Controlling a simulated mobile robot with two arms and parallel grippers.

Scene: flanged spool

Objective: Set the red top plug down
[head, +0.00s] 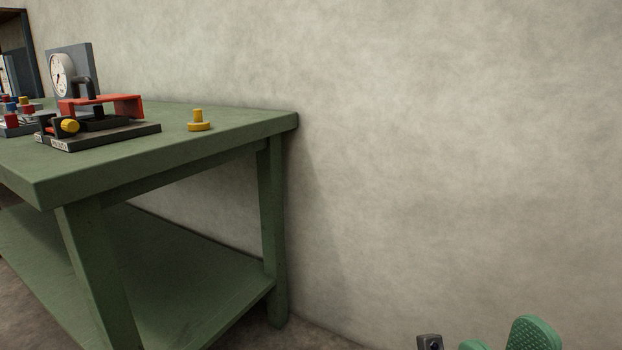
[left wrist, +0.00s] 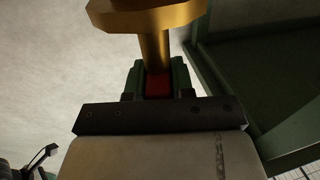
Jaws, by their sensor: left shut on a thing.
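The red top plug shows in the left wrist view, with a red end (left wrist: 158,85) and a gold stem and wide gold flange (left wrist: 150,15) extending away from the fingers. My left gripper (left wrist: 157,80) is shut on the red end, with a green finger on each side. The flange is cut off by the top of the frame. This plug and my left gripper are not in the head view. My right gripper (head: 500,342) shows at the bottom right of the head view, cut off by the edge; its green, dimpled fingers stand apart and look empty.
A green workbench (head: 235,122) with a lower shelf stands at left against a wall. A yellow flanged piece (head: 198,124) stands near its right end. Left of it are a red clamp fixture (head: 128,103), a gauge (head: 62,75) and small coloured parts. The bench's front right top is clear.

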